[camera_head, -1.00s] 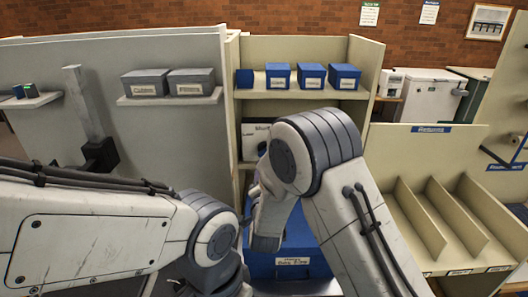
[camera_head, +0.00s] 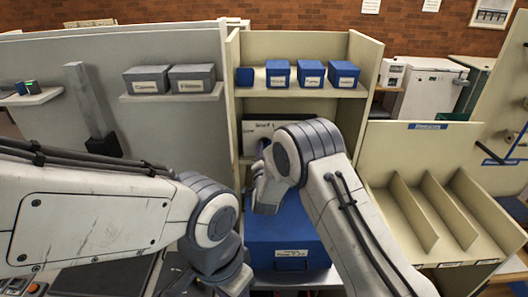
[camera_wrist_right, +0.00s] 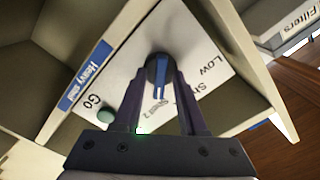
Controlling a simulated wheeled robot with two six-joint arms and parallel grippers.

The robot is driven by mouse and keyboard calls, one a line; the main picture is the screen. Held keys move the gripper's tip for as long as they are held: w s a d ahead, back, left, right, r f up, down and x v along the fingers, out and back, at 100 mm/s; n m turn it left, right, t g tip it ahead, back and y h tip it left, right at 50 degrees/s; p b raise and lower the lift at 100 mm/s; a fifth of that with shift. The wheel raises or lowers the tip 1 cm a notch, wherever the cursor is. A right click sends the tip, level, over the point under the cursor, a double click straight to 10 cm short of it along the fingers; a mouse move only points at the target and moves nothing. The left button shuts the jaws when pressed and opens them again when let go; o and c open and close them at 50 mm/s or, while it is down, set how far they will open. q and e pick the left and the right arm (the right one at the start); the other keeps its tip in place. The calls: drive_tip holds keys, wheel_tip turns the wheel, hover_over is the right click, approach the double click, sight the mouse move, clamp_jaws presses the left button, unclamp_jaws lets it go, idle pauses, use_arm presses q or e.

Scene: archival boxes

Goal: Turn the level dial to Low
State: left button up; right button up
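The dial (camera_wrist_right: 158,70) is a dark round knob with a blue and white stripe on a white panel (camera_wrist_right: 118,78). The stripe runs toward the "Shelf 2" mark; "Low" is printed to the upper right. In the wrist view my right gripper (camera_wrist_right: 161,85) has one finger on each side of the knob. I cannot tell whether they press on it. My left gripper is out of view.
A green button (camera_wrist_right: 105,117) marked "GO" is at the panel's left. A large blue box (camera_head: 280,235) stands below the bay. Several small blue boxes (camera_head: 278,73) sit on the shelf above. Two grey boxes (camera_head: 192,78) and a divided rack (camera_head: 415,215) flank it.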

drive_tip(key=shift+a, duration=0.1)
clamp_jaws()
